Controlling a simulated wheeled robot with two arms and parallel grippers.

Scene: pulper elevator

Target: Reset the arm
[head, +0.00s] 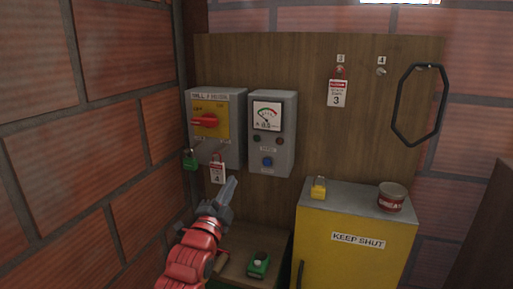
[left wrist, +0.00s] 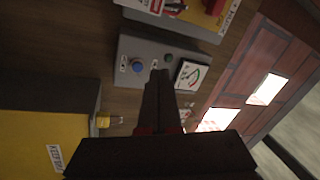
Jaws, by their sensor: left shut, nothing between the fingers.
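My left gripper (head: 229,190) is shut and empty, on a red arm that comes up from the bottom of the head view. Its fingers point up toward the wooden board, below the two grey boxes. In the left wrist view its dark fingers (left wrist: 158,92) overlap the lower edge of the meter box (left wrist: 125,48); I cannot tell the gap. The meter box (head: 283,152) has a dial and a blue button (head: 267,162). Left of it is the switch box (head: 234,96) with a red rotary handle (head: 205,121) on a yellow plate. My right gripper is out of view.
A green padlock (head: 190,160) and a tag marked 4 (head: 217,173) hang at the switch box. A yellow cabinet (head: 350,263) bears a yellow padlock (head: 318,188) and a tin (head: 391,198). A green object (head: 258,266) lies on a low shelf. A black loop (head: 418,104) hangs at right.

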